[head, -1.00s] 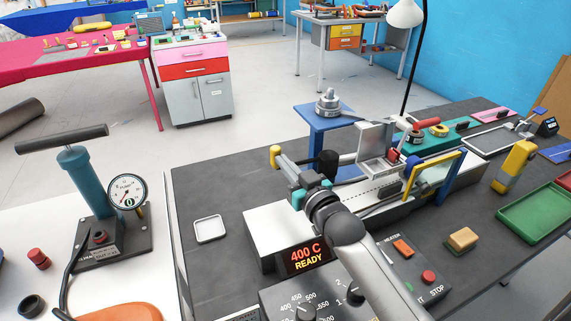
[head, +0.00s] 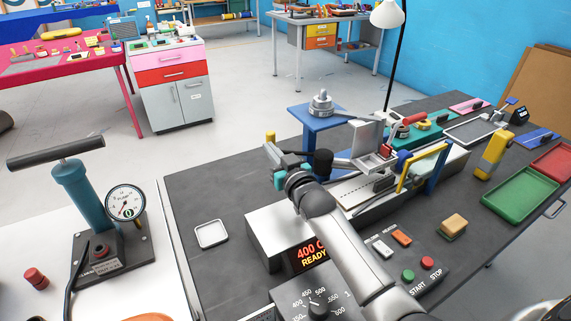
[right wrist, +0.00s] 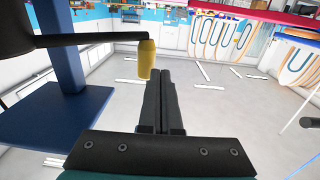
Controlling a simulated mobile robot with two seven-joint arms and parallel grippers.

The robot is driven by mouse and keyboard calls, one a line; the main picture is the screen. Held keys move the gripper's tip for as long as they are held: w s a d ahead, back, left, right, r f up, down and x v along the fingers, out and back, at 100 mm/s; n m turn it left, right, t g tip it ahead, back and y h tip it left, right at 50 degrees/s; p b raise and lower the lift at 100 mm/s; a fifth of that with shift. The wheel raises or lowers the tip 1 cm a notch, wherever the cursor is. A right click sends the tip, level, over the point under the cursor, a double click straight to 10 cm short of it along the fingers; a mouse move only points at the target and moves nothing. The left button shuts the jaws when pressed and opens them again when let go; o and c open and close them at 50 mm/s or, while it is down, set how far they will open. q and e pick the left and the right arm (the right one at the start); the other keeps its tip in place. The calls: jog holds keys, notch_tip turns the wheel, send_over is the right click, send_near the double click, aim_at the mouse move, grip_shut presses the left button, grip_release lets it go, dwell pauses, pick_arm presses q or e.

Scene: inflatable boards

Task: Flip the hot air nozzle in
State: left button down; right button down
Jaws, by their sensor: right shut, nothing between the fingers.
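The hot air welding machine has a light grey box (head: 262,240) with an orange readout (head: 307,256) saying 400 and READY. A black rounded part (head: 322,163) stands behind my right wrist, beside a silver block (head: 367,138). A yellow-ended handle (head: 270,136) rises just beyond my right gripper (head: 269,151). The right wrist view shows the yellow grip (right wrist: 147,60) on a dark rod, just left of the shut, empty fingertips (right wrist: 163,74). I cannot tell whether they touch. My arm hides part of the machine; which part is the nozzle is unclear. My left gripper is out of view.
A control panel (head: 405,258) with heater, start and stop buttons lies right of my arm. A yellow-framed guard (head: 424,165), a tan block (head: 453,224) and a green tray (head: 520,193) are farther right. A pump with a gauge (head: 125,203) stands left. A blue stand (head: 318,118) is behind.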

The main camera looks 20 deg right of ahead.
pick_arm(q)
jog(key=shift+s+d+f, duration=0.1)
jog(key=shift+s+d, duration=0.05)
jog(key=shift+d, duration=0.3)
pick_arm(e)
jog(key=shift+w+d+r, duration=0.1)
jog(key=shift+w+d, duration=0.15)
jog(key=shift+w, duration=0.4)
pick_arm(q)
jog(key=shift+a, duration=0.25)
pick_arm(e)
jog(key=shift+r, duration=0.2)
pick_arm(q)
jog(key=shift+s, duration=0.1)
